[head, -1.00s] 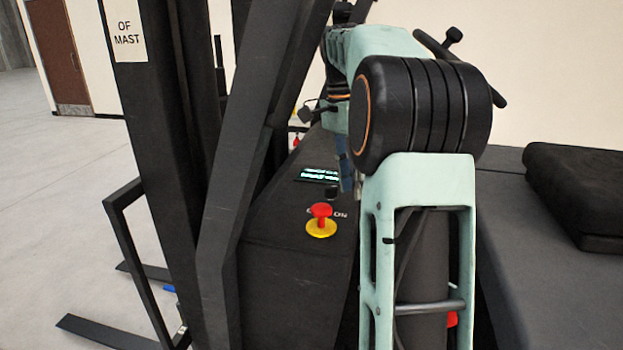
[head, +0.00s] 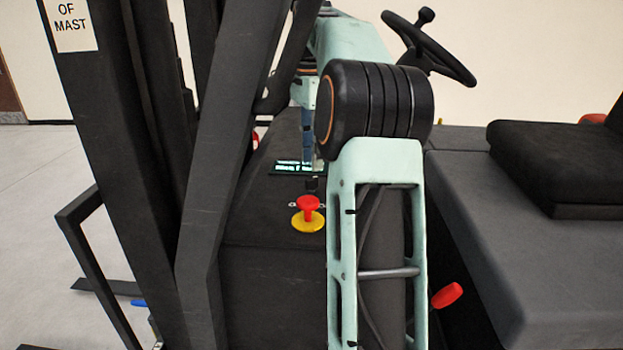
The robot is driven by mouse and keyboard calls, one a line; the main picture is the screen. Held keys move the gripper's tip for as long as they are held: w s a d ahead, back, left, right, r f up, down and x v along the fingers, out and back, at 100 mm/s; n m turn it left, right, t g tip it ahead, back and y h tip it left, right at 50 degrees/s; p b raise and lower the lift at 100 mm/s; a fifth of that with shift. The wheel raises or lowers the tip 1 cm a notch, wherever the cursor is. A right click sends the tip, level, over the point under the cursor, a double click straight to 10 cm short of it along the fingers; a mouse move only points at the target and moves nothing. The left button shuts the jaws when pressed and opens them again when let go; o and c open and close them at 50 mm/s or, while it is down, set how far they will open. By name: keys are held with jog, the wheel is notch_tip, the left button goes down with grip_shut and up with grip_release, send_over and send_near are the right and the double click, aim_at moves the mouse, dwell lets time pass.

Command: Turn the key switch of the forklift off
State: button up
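The key switch (head: 312,184) is a small dark piece on the forklift's black console (head: 262,215), between the green-lit display and the red button. Label letters beside it are partly covered by the button and my arm. My arm reaches forward over the console, and its large black joint stands just right of the key switch. A narrow blue-grey part (head: 307,135) at the far end of my arm points down just behind the key switch. The fingertips cannot be made out, and I cannot tell whether they touch the key switch or how it is turned.
A red mushroom button (head: 308,203) on a yellow base stands nearer than the key switch. The display (head: 292,167) lies behind it. Dark mast beams (head: 215,170) rise at left. A steering wheel (head: 430,48), a black seat (head: 560,165) and a red handle (head: 447,295) are at right.

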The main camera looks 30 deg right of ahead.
aim_at(312, 178)
jog(key=shift+f, duration=2.65)
jog(key=shift+c, duration=0.4)
grip_shut()
